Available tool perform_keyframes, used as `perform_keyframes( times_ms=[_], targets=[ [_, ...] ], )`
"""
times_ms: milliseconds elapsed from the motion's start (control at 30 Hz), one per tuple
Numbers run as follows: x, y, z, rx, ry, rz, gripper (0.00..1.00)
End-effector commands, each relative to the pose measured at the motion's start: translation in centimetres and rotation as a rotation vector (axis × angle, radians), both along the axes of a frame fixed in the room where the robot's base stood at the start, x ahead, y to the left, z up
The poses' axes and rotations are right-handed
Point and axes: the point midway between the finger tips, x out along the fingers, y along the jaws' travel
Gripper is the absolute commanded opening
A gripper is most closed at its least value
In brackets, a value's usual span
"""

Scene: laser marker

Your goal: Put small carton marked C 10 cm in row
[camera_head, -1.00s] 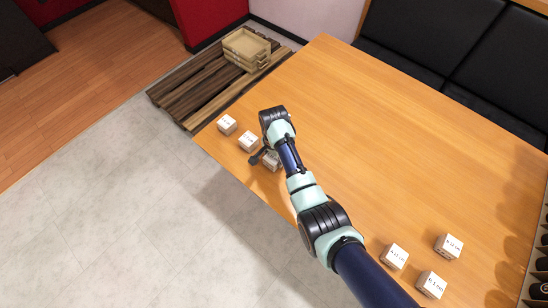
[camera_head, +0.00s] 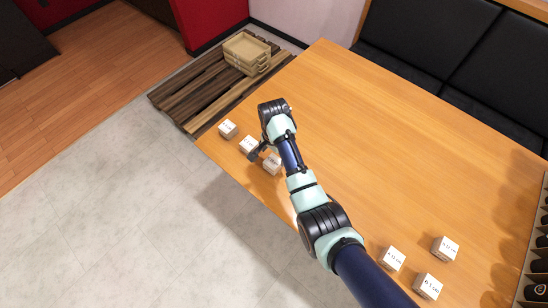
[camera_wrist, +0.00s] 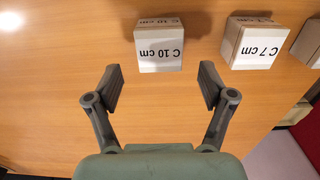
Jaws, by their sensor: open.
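The small white carton marked C 10 cm (camera_wrist: 158,45) stands on the wooden table at the near end of a short row. In the head view it (camera_head: 272,163) is just below my gripper (camera_head: 262,150), partly covered by it. In the wrist view my gripper (camera_wrist: 160,82) is open and empty, its fingers spread wide. The carton lies beyond the fingertips, not between them. The carton marked C 7 cm (camera_wrist: 250,42) stands beside it with a small gap; it also shows in the head view (camera_head: 248,145). A third carton (camera_head: 228,129) continues the row.
Three more white cartons, one of them here (camera_head: 445,249), stand at the lower right of the table. A rack (camera_head: 535,245) stands at the right edge. Beige trays (camera_head: 247,50) rest on a slatted wooden platform off the table's far-left side. The table's middle is clear.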

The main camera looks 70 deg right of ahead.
Motion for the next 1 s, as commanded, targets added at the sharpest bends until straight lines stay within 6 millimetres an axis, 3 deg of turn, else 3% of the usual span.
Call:
perform_keyframes(
  times_ms=[33, 100, 300, 867, 967, 1000],
  targets=[
    [0.1, -0.1, 1.9, -0.003, -0.002, 0.000, 0.82],
    [0.0, -0.1, 3.5, -0.002, -0.002, 0.000, 0.82],
    [0.0, 0.0, 6.3, 0.000, 0.000, 0.000, 0.82],
    [0.1, 0.1, 6.7, -0.002, -0.002, 0.005, 0.82],
    [2.2, 1.9, 7.0, -0.046, -0.041, 0.112, 0.82],
    [4.0, 3.6, 7.6, -0.088, -0.078, 0.208, 0.82]
  ],
)
